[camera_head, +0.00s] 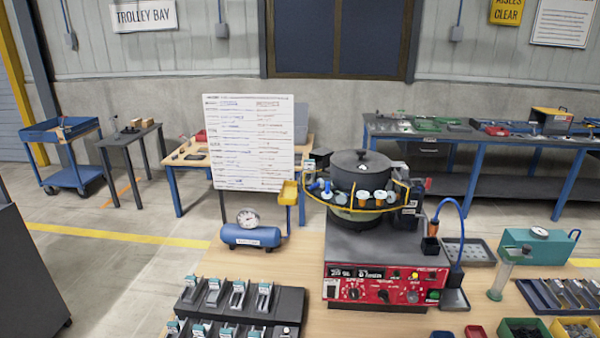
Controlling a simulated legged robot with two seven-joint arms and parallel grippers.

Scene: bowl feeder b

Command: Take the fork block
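I cannot tell for certain which thing is the fork block. A black stepped rack (290,318) at the lower left of the bench holds several small metal blocks (237,296) with pale tags, standing in rows. A dark blue tray (533,296) at the right holds several longer grey metal pieces (570,292). These parts are too small to tell apart. Neither of my grippers is in view.
A bowl feeder (361,172) stands mid-bench on a grey housing with a red control panel (388,291). A blue air tank (250,236) with a gauge is left of it. A teal case (560,248) is at right. Bare wood lies left of the feeder.

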